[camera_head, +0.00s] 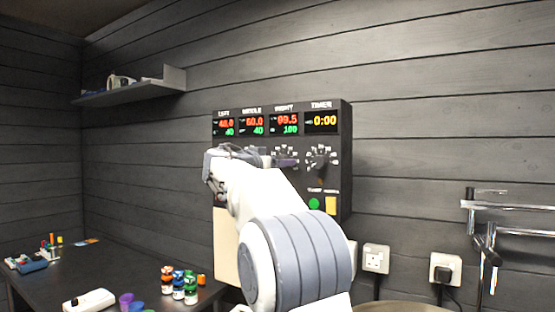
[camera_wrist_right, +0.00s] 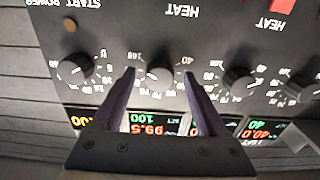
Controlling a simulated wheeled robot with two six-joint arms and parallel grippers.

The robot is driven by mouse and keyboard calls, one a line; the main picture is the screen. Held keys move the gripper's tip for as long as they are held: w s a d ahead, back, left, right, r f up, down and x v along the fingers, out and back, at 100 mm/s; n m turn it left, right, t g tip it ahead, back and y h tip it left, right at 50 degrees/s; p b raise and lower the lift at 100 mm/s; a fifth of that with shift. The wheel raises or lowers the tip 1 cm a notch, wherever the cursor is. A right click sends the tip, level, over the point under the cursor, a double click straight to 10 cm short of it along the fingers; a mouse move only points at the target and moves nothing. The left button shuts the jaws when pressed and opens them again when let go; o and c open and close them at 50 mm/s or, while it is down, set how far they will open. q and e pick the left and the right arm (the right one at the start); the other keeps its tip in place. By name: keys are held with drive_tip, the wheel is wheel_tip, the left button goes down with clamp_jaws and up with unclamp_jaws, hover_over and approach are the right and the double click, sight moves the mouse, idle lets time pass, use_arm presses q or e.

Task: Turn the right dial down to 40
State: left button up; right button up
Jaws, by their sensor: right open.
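The dark control panel (camera_head: 342,180) on the wall has LEFT, MIDDLE, RIGHT and TIMER displays above black dials. The RIGHT display (camera_head: 284,123) reads 99.5 in red and 100 in green. In the right wrist view the panel is upside down, and the right dial (camera_wrist_right: 160,76) is a black knob with white scale marks. My right gripper (camera_wrist_right: 159,71) is open, its two purple fingers on either side of this dial. Whether they touch it I cannot tell. In the head view my right arm hides part of the panel. My left gripper is not in view.
The timer dial (camera_wrist_right: 75,68) and the middle dial (camera_wrist_right: 239,82) flank the fingers closely. A green button (camera_head: 314,204) and a yellow switch (camera_head: 331,205) sit low on the panel. Small bottles (camera_head: 179,286) stand on the dark table at left; sockets (camera_head: 376,258) are at right.

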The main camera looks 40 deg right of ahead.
clamp_jaws()
